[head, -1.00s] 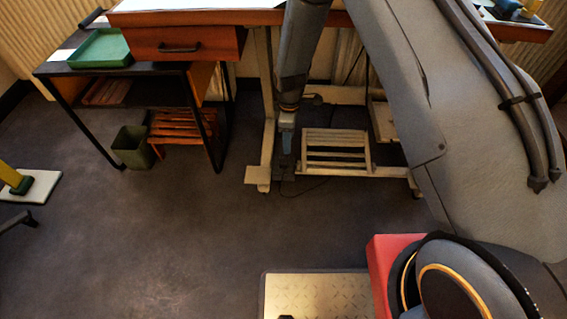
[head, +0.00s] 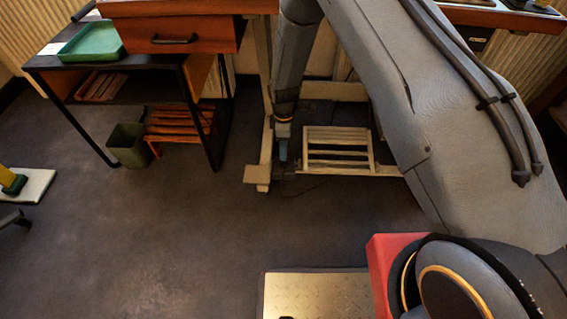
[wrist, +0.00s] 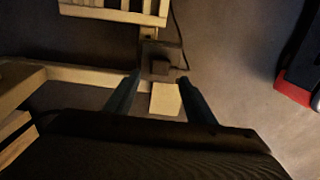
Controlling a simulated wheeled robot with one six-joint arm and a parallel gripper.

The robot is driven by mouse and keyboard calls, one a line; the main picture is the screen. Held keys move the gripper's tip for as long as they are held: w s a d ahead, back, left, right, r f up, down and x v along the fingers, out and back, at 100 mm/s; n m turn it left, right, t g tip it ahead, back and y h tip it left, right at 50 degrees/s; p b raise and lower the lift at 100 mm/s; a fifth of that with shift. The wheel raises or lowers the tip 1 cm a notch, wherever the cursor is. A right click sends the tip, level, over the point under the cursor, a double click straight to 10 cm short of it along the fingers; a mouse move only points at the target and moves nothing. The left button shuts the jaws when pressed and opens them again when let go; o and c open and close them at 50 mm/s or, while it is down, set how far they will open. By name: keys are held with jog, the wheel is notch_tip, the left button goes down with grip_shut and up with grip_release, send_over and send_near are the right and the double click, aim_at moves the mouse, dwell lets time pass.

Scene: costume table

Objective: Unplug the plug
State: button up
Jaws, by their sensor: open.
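My gripper (wrist: 160,79) is open, its two blue-grey fingers pointing at the floor area under the table. In the wrist view a small dark block that looks like the plug (wrist: 160,67) sits just beyond and between the fingertips, on a dark flat socket box (wrist: 150,50). The fingers appear apart from it; the height gap is hard to judge. A dark cord (wrist: 179,32) runs beside it. In the head view my gripper (head: 283,152) hangs by the table's pale leg, and the plug cannot be made out there.
The pale leg's foot (head: 257,173) stands close left of my gripper; it also shows between the fingers in the wrist view (wrist: 165,100). A slatted pale rack (head: 337,147) is close on the right. A wooden drawer (head: 180,36) hangs above left. Open floor (head: 180,240) lies in front.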

notch_tip(320, 180, down, 7)
jog(key=b, duration=0.3)
jog(key=shift+f+b, duration=0.1)
jog(key=shift+b, duration=0.2)
jog(key=shift+s+f+p, duration=0.1)
jog(key=shift+s+p, duration=0.3)
jog(key=shift+s, duration=0.15)
dwell(0.9)
jog(key=shift+w, duration=0.1)
grip_shut()
jog(key=shift+w+d+r, duration=0.1)
jog(key=shift+r, duration=0.1)
jog(key=shift+r+p, duration=1.9)
jog(key=shift+r, duration=1.05)
